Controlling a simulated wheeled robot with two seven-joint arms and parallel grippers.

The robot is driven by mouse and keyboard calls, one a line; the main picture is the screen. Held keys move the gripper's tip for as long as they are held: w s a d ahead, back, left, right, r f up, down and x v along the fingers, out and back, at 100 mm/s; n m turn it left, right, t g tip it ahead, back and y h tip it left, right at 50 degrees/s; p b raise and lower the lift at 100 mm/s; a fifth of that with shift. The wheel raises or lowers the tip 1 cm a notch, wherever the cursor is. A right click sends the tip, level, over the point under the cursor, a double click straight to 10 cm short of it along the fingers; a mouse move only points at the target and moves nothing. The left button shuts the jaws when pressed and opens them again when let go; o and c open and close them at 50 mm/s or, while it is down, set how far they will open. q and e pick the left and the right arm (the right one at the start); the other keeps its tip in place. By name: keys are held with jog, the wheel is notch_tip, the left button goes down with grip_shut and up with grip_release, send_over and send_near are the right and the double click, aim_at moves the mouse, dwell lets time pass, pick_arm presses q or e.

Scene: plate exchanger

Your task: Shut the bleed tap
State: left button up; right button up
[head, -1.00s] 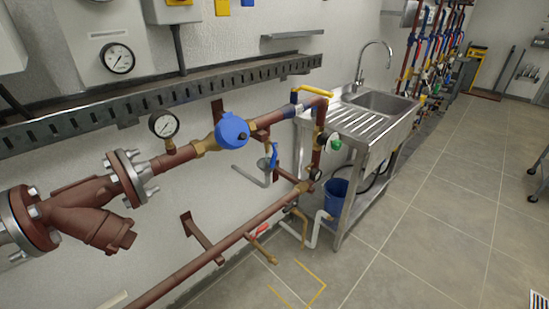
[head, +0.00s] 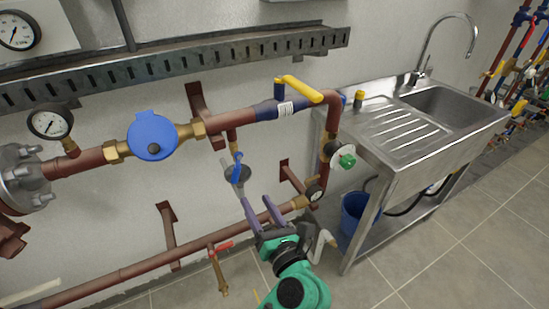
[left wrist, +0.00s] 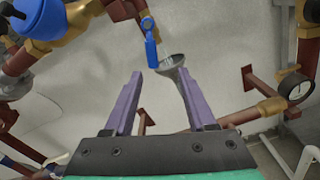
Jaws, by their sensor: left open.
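A small tap with a blue lever (head: 237,167) hangs on a short branch under the upper red-brown pipe. In the left wrist view its blue lever (left wrist: 151,46) points down from a brass body (left wrist: 147,22). A grey funnel (left wrist: 172,61) sits just below the tap. My left gripper (head: 257,201) has purple fingers, spread open and empty, below the tap. In the left wrist view the gripper (left wrist: 157,76) points toward the lever, which stands apart beyond the fingertips. Whether water runs from the tap I cannot tell. My right gripper is not in view.
A yellow-handled valve (head: 302,89) and a blue-capped fitting (head: 152,136) sit on the upper pipe. The lower pipe (head: 130,270) carries a red-handled tap (head: 218,268). A steel sink (head: 440,105) stands beyond.

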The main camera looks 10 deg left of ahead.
aim_at(235, 176)
pick_arm(q)
jog(key=w+a+p, duration=0.1)
jog(key=w+a, duration=0.1)
jog(key=w+a+r, duration=0.1)
jog(key=w+a, duration=0.1)
jog(key=a, duration=0.1)
jog(key=shift+p, duration=0.4)
jog(key=x, duration=0.3)
jog(key=p+x, duration=0.1)
jog(key=x, duration=0.3)
jog(key=shift+w+f, duration=0.25)
jog(key=shift+w, duration=0.15)
jog(key=shift+w+a, duration=0.2)
jog(key=shift+w, duration=0.15)
jog(key=shift+f, duration=0.1)
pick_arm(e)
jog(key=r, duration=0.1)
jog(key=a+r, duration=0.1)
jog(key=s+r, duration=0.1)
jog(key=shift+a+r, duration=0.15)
pick_arm(q)
grip_shut()
